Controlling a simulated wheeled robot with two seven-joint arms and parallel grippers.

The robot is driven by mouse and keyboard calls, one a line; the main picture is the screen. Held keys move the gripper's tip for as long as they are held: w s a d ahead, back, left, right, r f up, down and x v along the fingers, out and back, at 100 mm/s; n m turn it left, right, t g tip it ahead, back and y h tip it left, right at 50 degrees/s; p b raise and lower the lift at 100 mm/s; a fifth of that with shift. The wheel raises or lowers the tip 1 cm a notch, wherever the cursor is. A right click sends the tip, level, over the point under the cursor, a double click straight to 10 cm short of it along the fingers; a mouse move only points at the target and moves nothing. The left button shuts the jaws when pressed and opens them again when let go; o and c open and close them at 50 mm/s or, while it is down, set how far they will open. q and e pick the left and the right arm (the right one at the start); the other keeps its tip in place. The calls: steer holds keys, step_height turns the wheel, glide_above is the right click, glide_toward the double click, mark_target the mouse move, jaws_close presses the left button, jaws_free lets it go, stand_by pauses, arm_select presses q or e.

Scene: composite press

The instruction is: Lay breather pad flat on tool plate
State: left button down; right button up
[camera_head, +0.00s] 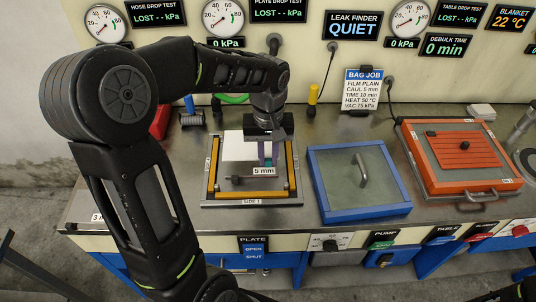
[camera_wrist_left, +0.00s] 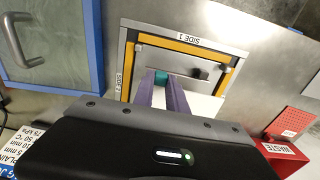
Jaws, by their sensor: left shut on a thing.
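The tool plate (camera_head: 213,186) is a grey plate with a yellow-orange frame on the bench, its front edge marked SIDE 1. It also shows in the wrist view (camera_wrist_left: 125,62). A white square sheet, which looks like the breather pad (camera_head: 238,145), is over the back left of the framed area; its white also shows beside my fingers in the wrist view (camera_wrist_left: 205,104). My left gripper (camera_head: 266,158) points down over the plate, its fingers shut on a small teal part (camera_wrist_left: 161,77), apparently the pad's tab. Whether the pad touches the plate is unclear. My right gripper is out of view.
A small dark bar (camera_head: 240,180) and a 5 mm label (camera_head: 264,171) show within the frame. A blue-framed glass lid (camera_head: 361,208) with a handle stands to the right, then an orange heater unit (camera_head: 463,150). A red waste bin (camera_wrist_left: 286,158) is beside the plate.

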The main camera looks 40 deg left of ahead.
arm_select(q)
steer(key=shift+f+b, duration=1.75)
steer(key=shift+f, duration=0.7)
steer(key=shift+f, duration=0.15)
steer(key=shift+f+b, duration=0.35)
steer(key=shift+b, duration=0.05)
steer(key=shift+f, duration=0.2)
steer(key=c, duration=1.3)
jaws_free()
steer(key=shift+o, duration=0.2)
